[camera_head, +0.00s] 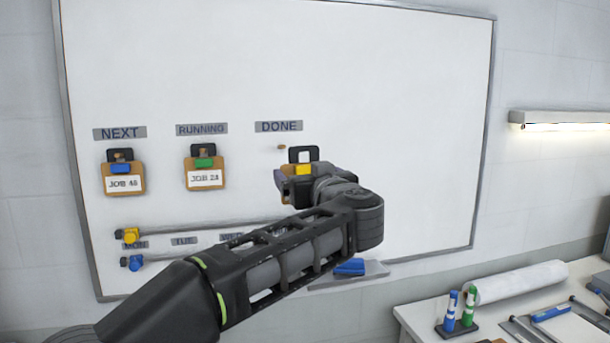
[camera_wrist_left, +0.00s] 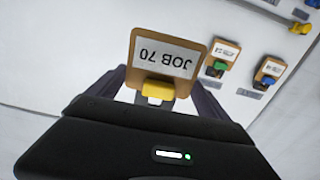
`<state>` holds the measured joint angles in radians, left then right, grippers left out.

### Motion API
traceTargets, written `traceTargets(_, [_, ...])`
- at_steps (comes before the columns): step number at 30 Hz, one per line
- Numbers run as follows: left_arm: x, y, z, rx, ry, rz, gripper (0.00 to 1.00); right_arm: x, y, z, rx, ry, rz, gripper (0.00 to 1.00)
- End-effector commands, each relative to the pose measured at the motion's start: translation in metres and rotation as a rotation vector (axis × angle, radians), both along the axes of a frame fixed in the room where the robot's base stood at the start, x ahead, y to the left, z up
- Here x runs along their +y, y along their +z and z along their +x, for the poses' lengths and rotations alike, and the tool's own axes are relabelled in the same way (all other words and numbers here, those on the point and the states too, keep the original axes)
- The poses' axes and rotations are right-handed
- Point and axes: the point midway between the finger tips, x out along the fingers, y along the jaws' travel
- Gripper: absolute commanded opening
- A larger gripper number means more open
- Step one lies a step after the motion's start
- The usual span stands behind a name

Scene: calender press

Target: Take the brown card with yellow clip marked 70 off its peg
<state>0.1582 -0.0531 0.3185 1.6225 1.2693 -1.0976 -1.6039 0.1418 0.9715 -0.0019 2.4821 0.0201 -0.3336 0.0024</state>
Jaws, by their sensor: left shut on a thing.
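The brown card with the yellow clip (camera_head: 302,169) is at my left gripper, just right of and below the bare peg (camera_head: 282,147) under the DONE label. In the left wrist view the card (camera_wrist_left: 167,57) reads JOB 70, upside down, and its yellow clip (camera_wrist_left: 158,90) sits between the fingers. My left gripper (camera_wrist_left: 160,95) is shut on the card, which is off the peg. In the head view my left gripper (camera_head: 300,180) and wrist hide most of the card. My right gripper is not in view.
The JOB 48 card with a blue clip (camera_head: 123,178) and the JOB 24 card with a green clip (camera_head: 205,173) hang to the left. Yellow (camera_head: 130,236) and blue (camera_head: 135,262) pieces are lower left. A bench (camera_head: 410,318) with markers (camera_head: 450,312) is lower right.

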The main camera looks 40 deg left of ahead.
Motion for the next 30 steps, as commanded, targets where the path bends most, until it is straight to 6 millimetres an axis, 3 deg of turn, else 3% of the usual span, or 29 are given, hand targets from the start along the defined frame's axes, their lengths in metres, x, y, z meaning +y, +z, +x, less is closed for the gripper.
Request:
traceTargets(17, [-0.005,0.001,-0.004,-0.001,-0.001,0.000,0.51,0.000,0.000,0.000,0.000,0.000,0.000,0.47])
traceTargets(30, [-0.033,0.002,-0.024,-0.002,-0.002,0.001,0.51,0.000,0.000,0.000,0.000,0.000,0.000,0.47])
